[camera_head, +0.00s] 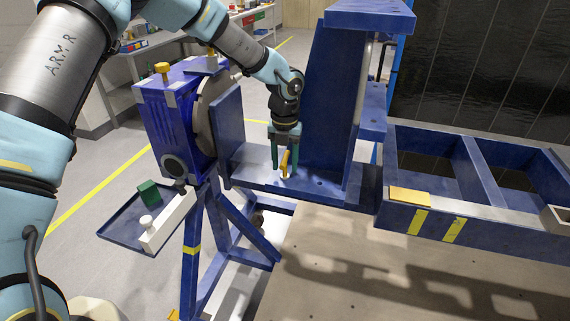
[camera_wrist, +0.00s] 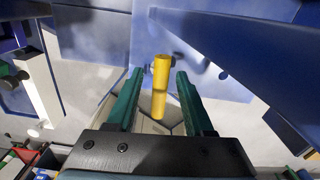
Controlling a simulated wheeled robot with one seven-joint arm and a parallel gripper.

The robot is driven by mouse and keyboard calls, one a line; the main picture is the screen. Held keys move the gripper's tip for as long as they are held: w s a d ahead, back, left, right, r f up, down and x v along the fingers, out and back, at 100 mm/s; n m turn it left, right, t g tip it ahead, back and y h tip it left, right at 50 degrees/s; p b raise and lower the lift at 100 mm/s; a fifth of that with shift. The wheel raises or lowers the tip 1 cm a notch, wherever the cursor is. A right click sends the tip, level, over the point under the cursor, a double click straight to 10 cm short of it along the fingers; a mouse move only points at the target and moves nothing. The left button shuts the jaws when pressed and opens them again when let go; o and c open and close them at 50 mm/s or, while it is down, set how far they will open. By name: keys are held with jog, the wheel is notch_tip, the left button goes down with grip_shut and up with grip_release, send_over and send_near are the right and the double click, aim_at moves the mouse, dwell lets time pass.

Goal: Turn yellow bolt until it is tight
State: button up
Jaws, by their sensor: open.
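The yellow bolt (camera_head: 284,163) stands up from the flat blue plate of the rotary jig (camera_head: 262,166), at the middle of the head view. In the wrist view the yellow bolt (camera_wrist: 160,85) lies between the two green fingers. My gripper (camera_head: 285,172) points down over the bolt with its fingers on either side of it. The fingers also show in the wrist view (camera_wrist: 159,88). They are open, with a gap on both sides of the bolt. How far the bolt is screwed in cannot be told.
A tall blue upright (camera_head: 330,100) rises close to the right of my gripper. The round plate and blue housing (camera_head: 168,125) stand to the left. A blue tray (camera_head: 120,233) with a green block (camera_head: 149,192) is at lower left. A blue frame (camera_head: 400,220) is at right.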

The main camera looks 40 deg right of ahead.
aim_at(285, 157)
notch_tip(285, 157, up, 10)
jog(key=b, duration=0.3)
jog(key=shift+r, duration=0.25)
jog(key=shift+c, duration=0.4)
